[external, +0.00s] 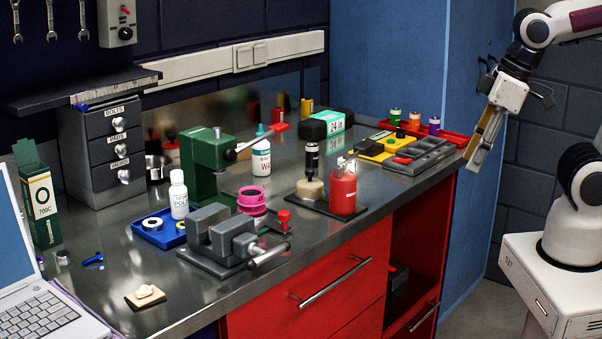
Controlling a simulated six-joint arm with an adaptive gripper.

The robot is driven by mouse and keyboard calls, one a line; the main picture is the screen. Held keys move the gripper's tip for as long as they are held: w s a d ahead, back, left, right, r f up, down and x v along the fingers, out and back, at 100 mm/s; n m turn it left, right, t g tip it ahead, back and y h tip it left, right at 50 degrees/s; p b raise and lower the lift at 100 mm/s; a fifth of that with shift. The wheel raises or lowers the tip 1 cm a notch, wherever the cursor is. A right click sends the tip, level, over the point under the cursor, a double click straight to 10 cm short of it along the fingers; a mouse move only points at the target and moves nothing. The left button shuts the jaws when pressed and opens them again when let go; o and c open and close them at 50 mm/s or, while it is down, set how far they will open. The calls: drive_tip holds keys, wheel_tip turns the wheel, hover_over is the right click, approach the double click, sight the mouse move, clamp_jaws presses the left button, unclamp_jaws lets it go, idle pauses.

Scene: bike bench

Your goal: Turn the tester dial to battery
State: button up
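I cannot say for sure which thing is the tester. A grey box (117,22) on the back wall at the upper left has a dark round knob (125,33) and a small red part; its markings are too small to read. A yellow item (378,148) with dark parts lies at the back right of the bench; no dial setting is readable on it. My gripper (478,152) hangs at the bench's right end, by the red tray, pointing down and far from the wall box. A yellowish long part shows along it; whether its fingers are apart is unclear.
A red tray (452,137), a grey slotted tray (420,157), a red can (343,194), a green press (205,160) and a grey vise (225,238) crowd the bench. A laptop (45,310) stands front left.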

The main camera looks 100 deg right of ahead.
drive_tip(key=w+d+r+n+t+h, duration=0.3)
drive_tip(key=d+n, duration=0.4)
drive_tip(key=d, duration=1.5)
drive_tip(key=w+d+r+n+t+h, duration=0.1)
drive_tip(key=w+d+r+n+h, duration=0.45)
drive_tip(key=d, duration=1.65)
drive_tip(key=w+d+n+t, duration=0.15)
drive_tip(key=d+n, duration=0.65)
drive_tip(key=d, duration=1.4)
drive_tip(key=s+a+f+n+g+y, duration=0.1)
drive_tip(key=s+a+f+n+y, duration=0.15)
drive_tip(key=f+n+y, duration=0.4)
drive_tip(key=s+a+f+n+g+y, duration=0.1)
drive_tip(key=s+a+f+n, duration=0.2)
drive_tip(key=n, duration=0.6)
drive_tip(key=s+a+f+n+g+y, duration=0.2)
drive_tip(key=s+a+n+g+y, duration=0.1)
drive_tip(key=s+a+n, duration=0.3)
drive_tip(key=shift+a+f+n+y, duration=0.3)
drive_tip(key=shift+a+n+y, duration=0.3)
drive_tip(key=shift+a, duration=0.4)
